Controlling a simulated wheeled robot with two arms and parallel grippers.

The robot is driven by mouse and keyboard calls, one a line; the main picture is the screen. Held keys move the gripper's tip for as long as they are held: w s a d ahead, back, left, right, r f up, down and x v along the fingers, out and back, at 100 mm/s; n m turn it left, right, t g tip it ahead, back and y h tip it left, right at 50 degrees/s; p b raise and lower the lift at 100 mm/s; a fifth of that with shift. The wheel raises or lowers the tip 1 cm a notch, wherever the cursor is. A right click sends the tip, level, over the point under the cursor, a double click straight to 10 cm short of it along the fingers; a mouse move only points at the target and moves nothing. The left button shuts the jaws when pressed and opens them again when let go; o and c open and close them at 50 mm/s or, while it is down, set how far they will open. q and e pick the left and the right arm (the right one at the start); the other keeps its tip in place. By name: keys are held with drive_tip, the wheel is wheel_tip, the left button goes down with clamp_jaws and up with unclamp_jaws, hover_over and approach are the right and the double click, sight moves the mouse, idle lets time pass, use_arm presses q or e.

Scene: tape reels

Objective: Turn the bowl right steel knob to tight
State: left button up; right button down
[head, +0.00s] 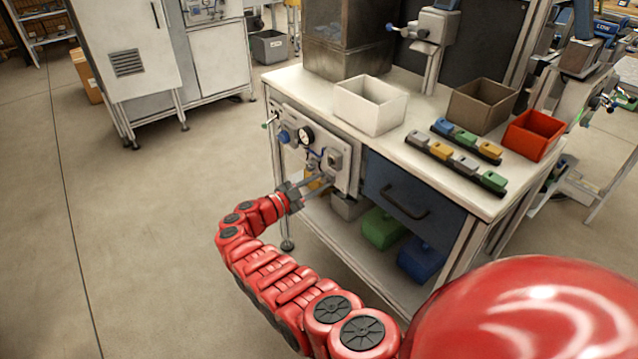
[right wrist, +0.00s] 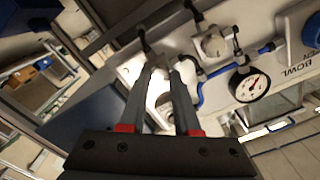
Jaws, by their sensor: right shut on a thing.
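My right gripper (head: 325,179) reaches the front panel (head: 343,178) of the workbench from the lower left in the head view. In the right wrist view its two grey fingers (right wrist: 163,72) are closed on a pale steel knob (right wrist: 157,92) on the panel. The fingers cover much of the knob, and its exact turn angle cannot be told. A round gauge (right wrist: 250,84) and the BOWL label (right wrist: 297,66) are to the right of the fingers in that view. The gauge (head: 306,136) is above and left of the gripper in the head view. My left gripper is not in view.
A blue knob (head: 283,137) and blue tubing (right wrist: 215,72) are close by on the panel. A blue drawer (head: 388,187) is right of the panel. Bins, including a white one (head: 369,108), stand on the bench top. The floor at left is clear.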

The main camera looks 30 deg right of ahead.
drive_tip(key=m+b, duration=0.2)
drive_tip(key=shift+s+f+m, duration=0.1)
drive_tip(key=shift+f+m, duration=0.2)
drive_tip(key=shift+m, duration=0.1)
drive_tip(key=m+b, duration=0.4)
drive_tip(key=shift+r+m, duration=0.2)
drive_tip(key=shift+m, duration=0.1)
drive_tip(key=c, duration=0.6)
unclamp_jaws()
